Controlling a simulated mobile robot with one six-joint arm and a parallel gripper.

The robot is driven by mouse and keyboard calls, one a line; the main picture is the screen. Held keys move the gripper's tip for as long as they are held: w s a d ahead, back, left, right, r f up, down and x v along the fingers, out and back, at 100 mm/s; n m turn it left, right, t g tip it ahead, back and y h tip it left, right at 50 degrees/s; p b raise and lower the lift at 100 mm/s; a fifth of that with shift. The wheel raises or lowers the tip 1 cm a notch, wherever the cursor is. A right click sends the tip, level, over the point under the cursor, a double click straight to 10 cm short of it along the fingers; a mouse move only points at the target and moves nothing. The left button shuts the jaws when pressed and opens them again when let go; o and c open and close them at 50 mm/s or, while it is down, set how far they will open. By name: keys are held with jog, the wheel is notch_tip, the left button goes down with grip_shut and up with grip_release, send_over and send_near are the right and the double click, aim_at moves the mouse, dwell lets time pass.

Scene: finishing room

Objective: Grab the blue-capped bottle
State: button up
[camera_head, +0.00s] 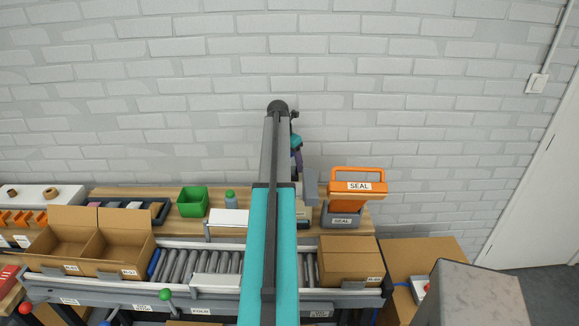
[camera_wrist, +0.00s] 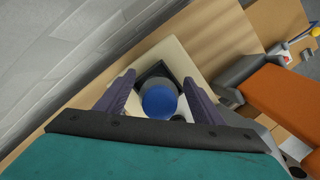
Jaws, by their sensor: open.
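The blue-capped bottle (camera_wrist: 159,100) shows in the wrist view from above, its round blue cap between my two fingers. It stands on a dark square part of a pale stand (camera_wrist: 172,53). My gripper (camera_wrist: 160,88) is open, with one purple finger on each side of the bottle and a visible gap on both sides. In the head view my own arm hides the bottle, and only a little of my gripper (camera_head: 297,160) shows beside the arm near the wall.
An orange SEAL device (camera_head: 358,178) stands right of the gripper. Left are a green bin (camera_head: 193,201) and a green-topped bottle (camera_head: 230,197). Open cardboard boxes (camera_head: 124,238) and a roller conveyor (camera_head: 190,266) lie in front. The brick wall (camera_head: 150,120) is close behind.

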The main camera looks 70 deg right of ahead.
jog(key=c, duration=1.1)
jog(key=shift+r, duration=0.15)
jog(key=shift+r+b, duration=1.2)
jog(key=shift+r, duration=0.4)
jog(key=shift+s+a+r+b, duration=0.3)
jog(key=shift+a+b, duration=0.55)
jog(key=shift+a, duration=1.8)
jog(key=shift+s+a+r+b, duration=0.25)
jog(key=shift+a+b, duration=0.55)
jog(key=shift+a, duration=1.85)
jog(key=shift+s+a+r+b, duration=0.25)
jog(key=shift+a+b, duration=0.6)
jog(key=shift+a, duration=1.8)
